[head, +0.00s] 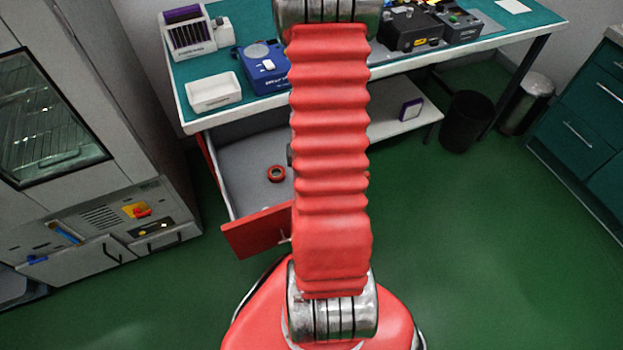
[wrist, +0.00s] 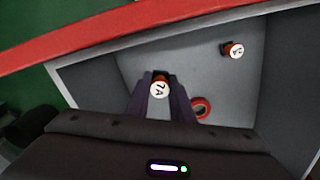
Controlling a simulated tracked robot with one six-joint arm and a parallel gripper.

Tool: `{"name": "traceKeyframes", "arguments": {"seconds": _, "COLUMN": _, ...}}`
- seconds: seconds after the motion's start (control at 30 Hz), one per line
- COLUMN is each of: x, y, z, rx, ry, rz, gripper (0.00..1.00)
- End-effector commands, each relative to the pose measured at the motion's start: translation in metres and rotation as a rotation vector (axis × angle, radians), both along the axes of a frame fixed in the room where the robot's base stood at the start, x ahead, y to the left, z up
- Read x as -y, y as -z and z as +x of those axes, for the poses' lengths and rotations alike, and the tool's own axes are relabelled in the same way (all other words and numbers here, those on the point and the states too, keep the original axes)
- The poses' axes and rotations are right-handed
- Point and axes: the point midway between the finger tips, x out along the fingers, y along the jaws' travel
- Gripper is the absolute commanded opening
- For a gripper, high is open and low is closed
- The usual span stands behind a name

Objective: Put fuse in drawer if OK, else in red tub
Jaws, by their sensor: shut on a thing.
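My gripper (wrist: 160,90) is shut on a fuse (wrist: 160,88) with a white, lettered end cap and a brownish-red body. In the wrist view the held fuse is over the open drawer (wrist: 180,50); its height above the floor of the drawer is hard to tell. The drawer is grey inside with a red front (head: 258,232), and is pulled out under the bench in the head view. A second fuse (wrist: 232,49) with a white lettered cap lies in the drawer. My arm hides my gripper in the head view. I see no red tub.
A red ring (head: 276,174) lies in the drawer. The green-topped bench (head: 190,72) holds a white tray (head: 214,91), a blue device (head: 262,68) and black instruments (head: 410,27). A glass-doored cabinet (head: 50,115) stands left.

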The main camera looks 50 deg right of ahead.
Motion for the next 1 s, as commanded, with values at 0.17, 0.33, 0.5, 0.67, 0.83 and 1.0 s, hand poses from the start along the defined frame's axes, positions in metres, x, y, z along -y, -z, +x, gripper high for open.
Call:
{"name": "traceKeyframes", "arguments": {"seconds": 0.17, "x": 0.000, "y": 0.005, "z": -0.001, "rx": 0.001, "ry": 0.001, "rz": -0.002, "gripper": 0.00}}
{"name": "traceKeyframes", "arguments": {"seconds": 0.33, "x": 0.000, "y": 0.005, "z": -0.001, "rx": 0.001, "ry": 0.001, "rz": -0.001, "gripper": 0.00}}
{"name": "traceKeyframes", "arguments": {"seconds": 0.5, "x": 0.000, "y": 0.007, "z": -0.001, "rx": 0.001, "ry": 0.002, "rz": -0.001, "gripper": 0.00}}
{"name": "traceKeyframes", "arguments": {"seconds": 0.67, "x": 0.000, "y": 0.014, "z": -0.001, "rx": -0.001, "ry": 0.002, "rz": 0.001, "gripper": 0.00}}
{"name": "traceKeyframes", "arguments": {"seconds": 0.83, "x": 0.000, "y": 0.027, "z": -0.001, "rx": -0.001, "ry": 0.002, "rz": 0.001, "gripper": 0.00}}
{"name": "traceKeyframes", "arguments": {"seconds": 1.0, "x": 0.000, "y": 0.041, "z": -0.001, "rx": -0.001, "ry": 0.003, "rz": 0.001, "gripper": 0.00}}
